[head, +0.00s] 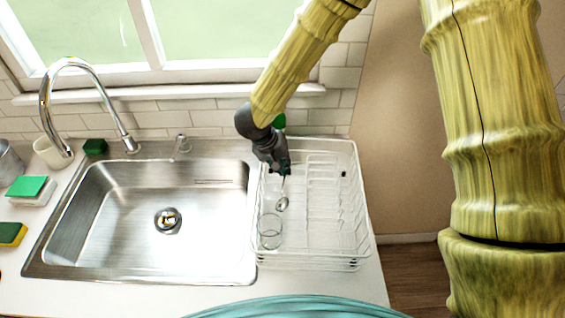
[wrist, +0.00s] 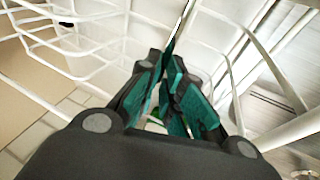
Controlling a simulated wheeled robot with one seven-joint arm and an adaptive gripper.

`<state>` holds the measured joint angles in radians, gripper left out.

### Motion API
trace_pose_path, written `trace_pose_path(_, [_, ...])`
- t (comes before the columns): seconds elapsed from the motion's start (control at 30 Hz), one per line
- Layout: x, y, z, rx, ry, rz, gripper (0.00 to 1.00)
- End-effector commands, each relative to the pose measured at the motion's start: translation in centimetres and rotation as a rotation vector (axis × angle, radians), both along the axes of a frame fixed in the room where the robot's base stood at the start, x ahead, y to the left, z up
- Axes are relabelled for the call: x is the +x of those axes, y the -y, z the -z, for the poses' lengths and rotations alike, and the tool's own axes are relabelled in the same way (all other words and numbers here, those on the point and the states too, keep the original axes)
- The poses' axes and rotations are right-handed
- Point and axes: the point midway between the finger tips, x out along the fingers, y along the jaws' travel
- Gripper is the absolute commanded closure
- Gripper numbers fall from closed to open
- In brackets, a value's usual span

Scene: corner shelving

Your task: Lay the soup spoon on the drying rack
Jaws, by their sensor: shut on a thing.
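The soup spoon (head: 282,203) is a small silver spoon in the head view, its bowl hanging down over the left part of the drying rack. My gripper (head: 281,170) is shut on its handle above the rack's left-rear part. The white wire drying rack (head: 345,225) stands on the counter right of the sink. In the wrist view my gripper's teal fingers (wrist: 168,95) are close together around the thin handle of the soup spoon (wrist: 181,28), with rack wires around them. I cannot tell whether the spoon touches the rack.
A clear glass (head: 270,232) stands in the rack's front-left part; the rack's middle and right look free. The steel sink (head: 130,225) with a tall faucet (head: 85,65) lies to the left. Sponges (head: 12,234) and cups (head: 50,152) stand further left. A tiled wall is behind.

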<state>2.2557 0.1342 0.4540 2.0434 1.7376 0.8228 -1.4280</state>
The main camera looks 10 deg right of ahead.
Motion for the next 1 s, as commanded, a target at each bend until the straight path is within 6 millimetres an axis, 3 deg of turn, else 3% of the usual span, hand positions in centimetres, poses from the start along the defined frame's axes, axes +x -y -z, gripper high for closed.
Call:
trace_pose_path(0.17, [-0.1,0.0,0.1,-0.001,-0.002,0.000,1.00])
trace_pose_path(0.2, [-0.1,0.0,0.1,-0.001,-0.002,0.000,0.90])
trace_pose_path(0.33, [-0.1,0.0,0.2,-0.001,-0.003,-0.001,0.66])
trace_pose_path(0.73, [-0.2,-0.1,-0.2,-0.001,-0.002,0.000,0.66])
trace_pose_path(1.0, [-0.6,-1.4,-3.9,0.002,0.000,0.000,0.66])
